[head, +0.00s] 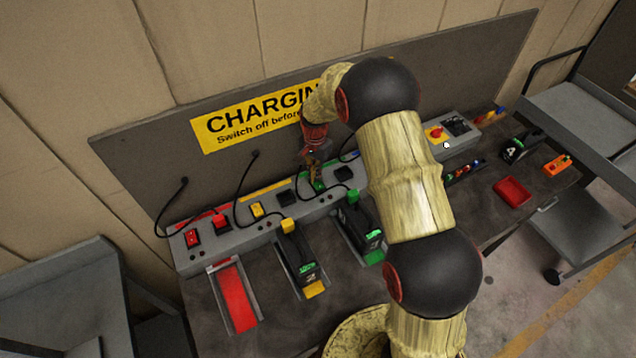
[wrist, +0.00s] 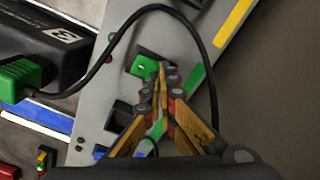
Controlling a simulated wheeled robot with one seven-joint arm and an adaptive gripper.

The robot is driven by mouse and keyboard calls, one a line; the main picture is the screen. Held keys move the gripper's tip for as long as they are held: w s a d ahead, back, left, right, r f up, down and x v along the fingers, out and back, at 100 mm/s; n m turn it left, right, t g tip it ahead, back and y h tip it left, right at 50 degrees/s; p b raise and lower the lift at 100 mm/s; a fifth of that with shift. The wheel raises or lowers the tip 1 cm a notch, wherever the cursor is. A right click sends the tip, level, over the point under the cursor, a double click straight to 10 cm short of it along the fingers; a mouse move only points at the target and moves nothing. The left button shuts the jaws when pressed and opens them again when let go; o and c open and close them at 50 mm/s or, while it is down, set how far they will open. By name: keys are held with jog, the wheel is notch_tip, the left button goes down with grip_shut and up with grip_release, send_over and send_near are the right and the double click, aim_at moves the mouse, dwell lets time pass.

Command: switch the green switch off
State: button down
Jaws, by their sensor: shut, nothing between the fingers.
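The green switch (wrist: 143,66) sits in a black frame on the grey charging panel (wrist: 178,38) in the wrist view. In the head view the green switch (head: 319,186) shows just below my gripper (head: 316,172), partly covered by it. In the wrist view my gripper (wrist: 161,72) is shut and empty, its fingertips over the right edge of the green switch. I cannot tell whether they touch it. The fingers hide part of the panel and its green strip.
A black cable (wrist: 113,45) with a green plug (wrist: 22,80) loops around the switch. The red switch (head: 193,238) and yellow switch (head: 257,210) are left along the panel. A red emergency button (head: 437,133) is at the right. Black batteries (head: 301,256) sit in front.

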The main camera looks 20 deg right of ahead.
jog(key=shift+r+p, duration=1.65)
jog(key=shift+r, duration=1.65)
jog(key=shift+n, duration=0.5)
jog(key=s+r+n+t+b, duration=0.2)
jog(key=s+r+n+b, duration=0.1)
jog(key=s, duration=0.8)
jog(key=s+r+n+t+b, duration=0.1)
jog(key=s+r+n+b, duration=0.2)
jog(key=s, duration=0.9)
jog(key=s+r+n+t+b, duration=0.2)
jog(key=s+r+b, duration=0.5)
jog(key=s+r, duration=0.3)
jog(key=shift+s+r+n+t+b, duration=0.3)
jog(key=shift+s+r+n, duration=0.1)
jog(key=shift+s, duration=0.4)
